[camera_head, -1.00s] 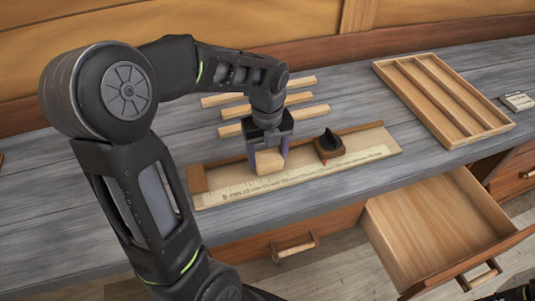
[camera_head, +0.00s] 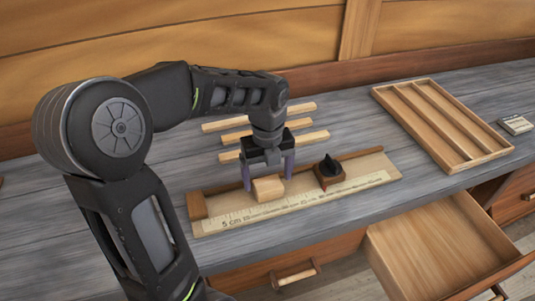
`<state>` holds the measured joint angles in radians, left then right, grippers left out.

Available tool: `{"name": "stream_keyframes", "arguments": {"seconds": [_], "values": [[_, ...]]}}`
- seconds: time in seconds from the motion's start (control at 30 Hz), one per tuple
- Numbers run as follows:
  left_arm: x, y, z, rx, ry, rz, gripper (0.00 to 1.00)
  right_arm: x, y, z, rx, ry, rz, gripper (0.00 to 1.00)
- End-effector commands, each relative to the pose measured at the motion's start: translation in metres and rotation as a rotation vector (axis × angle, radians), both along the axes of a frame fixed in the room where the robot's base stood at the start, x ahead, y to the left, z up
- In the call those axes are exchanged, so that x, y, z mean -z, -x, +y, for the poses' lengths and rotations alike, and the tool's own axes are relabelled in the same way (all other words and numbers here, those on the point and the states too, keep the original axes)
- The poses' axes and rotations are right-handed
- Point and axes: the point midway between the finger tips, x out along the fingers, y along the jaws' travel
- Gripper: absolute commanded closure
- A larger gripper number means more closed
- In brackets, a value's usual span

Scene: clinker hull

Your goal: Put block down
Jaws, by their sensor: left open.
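A light wooden block (camera_head: 268,189) sits on the measuring board (camera_head: 225,198), behind the printed ruler strip (camera_head: 300,203). My left gripper (camera_head: 268,183) is open above and around the block, with one finger on its left and the other on its right. The fingers look apart from the block. A dark pointed slider on a wooden base (camera_head: 329,174) stands on the board to the right of the block. My right gripper is not in view.
Several thin wooden strips (camera_head: 285,134) lie on the grey bench behind the board. A slotted wooden tray (camera_head: 440,125) lies at the right, with a small pale label block (camera_head: 515,125) beside it. An open drawer (camera_head: 430,250) juts out at the lower right.

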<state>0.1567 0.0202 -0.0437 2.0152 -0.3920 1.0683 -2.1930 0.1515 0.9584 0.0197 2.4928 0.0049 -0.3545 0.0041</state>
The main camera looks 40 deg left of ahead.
Motion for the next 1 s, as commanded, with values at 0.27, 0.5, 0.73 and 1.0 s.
{"name": "stream_keyframes", "arguments": {"seconds": [0.27, 0.5, 0.73, 1.0], "values": [[-0.059, -0.001, 0.000, 0.001, -0.001, -0.006, 0.15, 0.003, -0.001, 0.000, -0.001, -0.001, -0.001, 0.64], [-0.092, -0.001, 0.000, 0.001, -0.001, -0.003, 0.15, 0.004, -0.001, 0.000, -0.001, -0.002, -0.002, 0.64], [-0.097, 0.000, 0.000, 0.001, 0.000, 0.000, 0.15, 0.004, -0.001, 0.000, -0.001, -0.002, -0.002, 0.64], [-0.097, 0.000, 0.000, 0.001, 0.000, 0.000, 0.15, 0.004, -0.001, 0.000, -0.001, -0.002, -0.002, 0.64]]}}
